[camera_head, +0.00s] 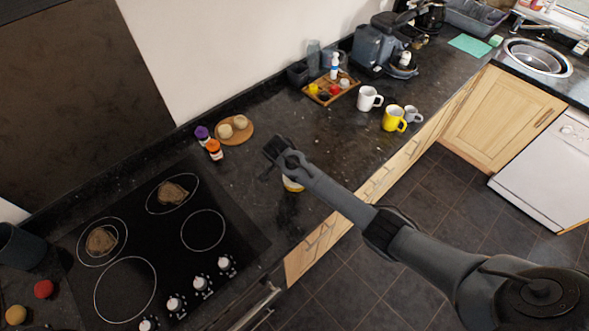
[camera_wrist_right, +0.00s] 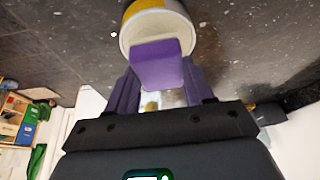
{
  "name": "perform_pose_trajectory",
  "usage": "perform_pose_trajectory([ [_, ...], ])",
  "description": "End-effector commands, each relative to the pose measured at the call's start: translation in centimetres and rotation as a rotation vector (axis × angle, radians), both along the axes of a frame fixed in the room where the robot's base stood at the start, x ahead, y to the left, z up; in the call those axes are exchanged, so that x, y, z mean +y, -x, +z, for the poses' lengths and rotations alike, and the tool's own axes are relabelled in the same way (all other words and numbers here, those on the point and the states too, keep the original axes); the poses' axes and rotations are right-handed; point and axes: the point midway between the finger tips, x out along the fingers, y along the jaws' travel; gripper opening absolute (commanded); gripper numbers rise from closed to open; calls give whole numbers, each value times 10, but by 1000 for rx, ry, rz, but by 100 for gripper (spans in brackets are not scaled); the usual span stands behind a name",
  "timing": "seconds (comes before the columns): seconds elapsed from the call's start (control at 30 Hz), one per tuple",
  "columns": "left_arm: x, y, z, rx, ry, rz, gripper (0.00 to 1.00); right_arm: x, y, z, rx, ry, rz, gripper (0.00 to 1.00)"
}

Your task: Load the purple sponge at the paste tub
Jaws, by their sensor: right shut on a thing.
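My right gripper (camera_head: 278,150) reaches in from the right over the dark counter. In the right wrist view, it (camera_wrist_right: 159,74) is shut on the purple sponge (camera_wrist_right: 157,64). The paste tub (camera_head: 292,184), white with a yellow band, stands on the counter, partly hidden under my right arm. In the right wrist view the tub's (camera_wrist_right: 131,33) round pale opening lies just beyond the sponge. The sponge's far end overlaps the opening in the picture; I cannot tell whether it touches the paste. The sponge is hidden in the head view. My left gripper is not in view.
A black hob (camera_head: 165,235) with two brown items lies to the left. Purple-capped and orange bottles (camera_head: 214,149) stand by a round wooden board (camera_head: 235,131). A wooden tray (camera_head: 331,92), a white mug (camera_head: 369,98) and a yellow mug (camera_head: 393,119) are farther back. Counter around the tub is clear.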

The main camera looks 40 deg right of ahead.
Motion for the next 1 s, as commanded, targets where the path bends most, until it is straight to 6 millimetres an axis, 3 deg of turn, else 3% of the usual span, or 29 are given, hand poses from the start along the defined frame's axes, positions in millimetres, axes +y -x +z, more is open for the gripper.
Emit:
perform_pose_trajectory([
  [0.53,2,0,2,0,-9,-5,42,0,-1,43,-2,1,0,28],
  [1.0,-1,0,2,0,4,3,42,0,0,50,0,0,-1,28],
])
